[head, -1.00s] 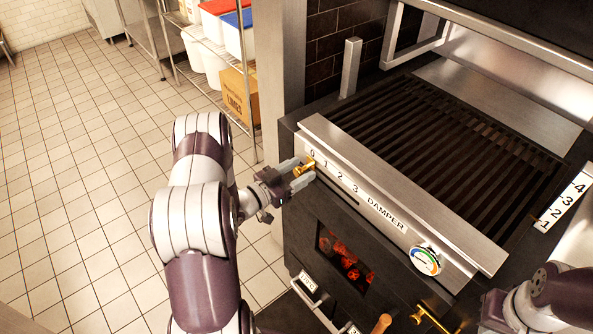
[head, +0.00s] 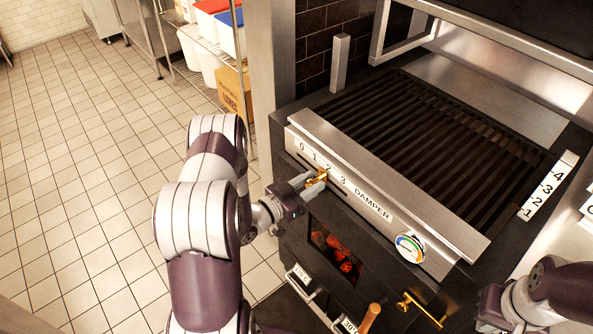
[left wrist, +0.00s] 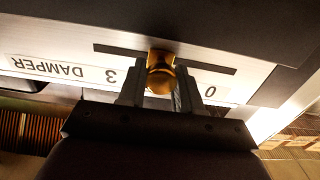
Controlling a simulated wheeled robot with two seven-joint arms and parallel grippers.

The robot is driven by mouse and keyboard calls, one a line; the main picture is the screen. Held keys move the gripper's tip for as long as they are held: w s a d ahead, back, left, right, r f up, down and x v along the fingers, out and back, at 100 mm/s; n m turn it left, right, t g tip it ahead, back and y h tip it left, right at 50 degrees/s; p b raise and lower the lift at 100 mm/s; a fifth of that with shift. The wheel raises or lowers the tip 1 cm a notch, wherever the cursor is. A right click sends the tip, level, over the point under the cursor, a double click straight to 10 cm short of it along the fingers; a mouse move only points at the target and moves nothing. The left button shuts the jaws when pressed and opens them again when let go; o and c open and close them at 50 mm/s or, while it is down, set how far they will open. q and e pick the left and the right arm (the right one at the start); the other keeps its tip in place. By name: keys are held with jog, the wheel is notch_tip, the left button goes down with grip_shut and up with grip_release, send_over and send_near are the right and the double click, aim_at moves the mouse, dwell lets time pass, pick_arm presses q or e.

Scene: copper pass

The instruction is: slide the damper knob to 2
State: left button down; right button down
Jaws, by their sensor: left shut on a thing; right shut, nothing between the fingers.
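The brass damper knob (head: 318,177) sits in the slot on the grill's front panel. In the head view it is below and between the labels 1 (head: 315,156) and 2 (head: 328,168), nearer 2; exact alignment is hard to tell. My left gripper (head: 314,184) is shut on the knob from the front. In the left wrist view the knob (left wrist: 160,75) is between the two fingers and hides the labels between 3 (left wrist: 110,76) and 0 (left wrist: 210,92). My right gripper (head: 490,309) is at the lower right, shut, empty, its fingertips not clearly seen.
A round gauge (head: 410,248) is on the panel to the right of the DAMPER label. Below are a glowing firebox window (head: 335,252) and a brass handle (head: 420,309). The grate (head: 440,135) is bare. Tiled floor (head: 80,190) lies open on the left.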

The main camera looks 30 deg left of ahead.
pick_arm(q)
jog(key=shift+s+d+r, duration=0.1)
jog(key=shift+d+r, duration=0.15)
jog(key=shift+d, duration=0.25)
jog(key=shift+f, duration=0.2)
jog(key=shift+s+d, duration=0.1)
jog(key=shift+r, duration=0.1)
jog(key=c, duration=0.8)
grip_release()
jog(key=shift+c, duration=0.2)
jog(key=b+v, duration=0.1)
jog(key=v, duration=1.1)
jog(key=shift+s, duration=0.4)
